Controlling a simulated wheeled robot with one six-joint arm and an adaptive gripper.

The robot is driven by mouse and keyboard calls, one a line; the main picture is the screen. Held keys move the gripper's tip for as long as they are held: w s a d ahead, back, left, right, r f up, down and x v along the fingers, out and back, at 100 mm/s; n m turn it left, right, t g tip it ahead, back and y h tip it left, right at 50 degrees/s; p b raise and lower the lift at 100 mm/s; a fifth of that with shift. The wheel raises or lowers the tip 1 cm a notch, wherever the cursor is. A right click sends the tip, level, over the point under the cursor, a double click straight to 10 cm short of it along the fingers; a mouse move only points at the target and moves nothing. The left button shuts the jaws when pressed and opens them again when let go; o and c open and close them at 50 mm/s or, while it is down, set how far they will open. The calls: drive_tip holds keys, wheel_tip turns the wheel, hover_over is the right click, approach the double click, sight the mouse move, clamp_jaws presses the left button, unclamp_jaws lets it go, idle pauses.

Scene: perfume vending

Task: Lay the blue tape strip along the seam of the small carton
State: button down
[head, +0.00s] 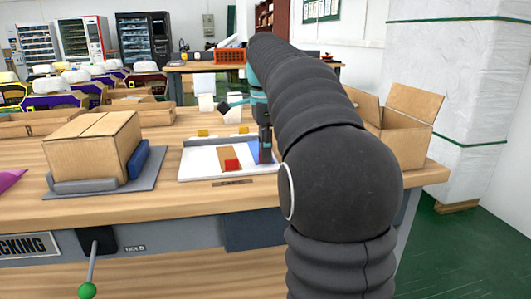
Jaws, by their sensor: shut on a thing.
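The small carton (90,150) is a closed brown box on the left of the table. Its top seam shows as a line between the two flaps. It sits on a grey holder (145,180) with raised grey and blue pads against its sides. My gripper (265,155) points down at the right end of a white tray (200,165), right of the carton. It is shut on the blue tape strip (253,151), which shows beside the fingers. The fingertips are small and partly hidden, so I cannot tell whether the strip touches the tray.
The tray also holds a red block (232,165) and a brown piece (225,153). An open carton (405,140) stands at the right. White rolls (233,108) stand behind the tray. A purple item (10,178) lies at the left edge. The table front is mostly bare.

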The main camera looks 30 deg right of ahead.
drive_tip(key=shift+f, duration=0.15)
drive_tip(key=c, duration=1.3)
unclamp_jaws()
wheel_tip(320, 180, up, 12)
drive_tip(key=p, duration=0.4)
drive_tip(key=shift+r, duration=0.2)
